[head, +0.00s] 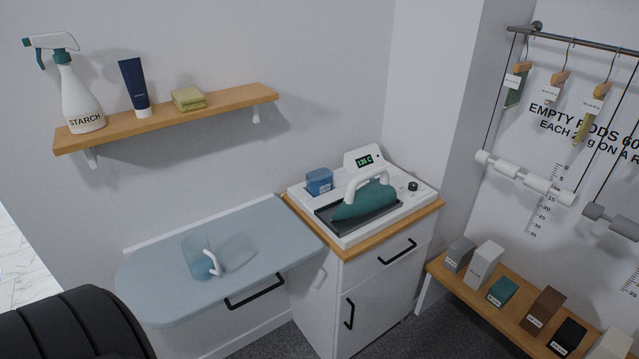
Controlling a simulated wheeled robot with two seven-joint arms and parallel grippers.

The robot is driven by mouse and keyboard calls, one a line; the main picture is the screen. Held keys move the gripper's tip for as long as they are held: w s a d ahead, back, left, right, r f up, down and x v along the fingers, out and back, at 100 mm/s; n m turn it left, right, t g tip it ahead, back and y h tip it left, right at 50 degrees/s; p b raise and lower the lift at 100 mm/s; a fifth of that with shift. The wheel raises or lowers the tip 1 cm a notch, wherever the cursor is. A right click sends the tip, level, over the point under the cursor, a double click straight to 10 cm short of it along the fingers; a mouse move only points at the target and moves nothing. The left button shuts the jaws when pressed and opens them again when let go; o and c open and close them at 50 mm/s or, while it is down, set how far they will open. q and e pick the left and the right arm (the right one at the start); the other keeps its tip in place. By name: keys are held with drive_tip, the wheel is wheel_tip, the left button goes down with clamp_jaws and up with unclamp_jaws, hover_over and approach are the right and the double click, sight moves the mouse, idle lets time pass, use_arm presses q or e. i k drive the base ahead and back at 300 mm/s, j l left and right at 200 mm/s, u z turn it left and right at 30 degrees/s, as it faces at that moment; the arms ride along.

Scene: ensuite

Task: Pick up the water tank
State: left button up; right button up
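A small blue block-shaped tank (319,182) with a paler top sits at the back left of the white ironing station (406,196). It looks like the water tank and stands upright. A teal iron (365,204) with a white handle rests on the station's dark plate, in front and to the right of the tank. A clear bluish jug (196,257) with a white handle stands on the pale blue ironing board (155,290). Neither of my grippers shows in the head view.
The station stands on a white cabinet (376,281) with black handles. A wooden shelf (230,98) above the board holds a starch spray bottle (82,98), a dark tube (134,88) and folded cloths (188,98). Several small boxes stand on a low bench (446,276) at right.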

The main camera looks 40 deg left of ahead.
sight(320, 182)
drive_tip(key=i+u, duration=0.1)
drive_tip(key=u, duration=0.3)
drive_tip(key=i+l+u, duration=0.1)
drive_tip(key=u, duration=0.25)
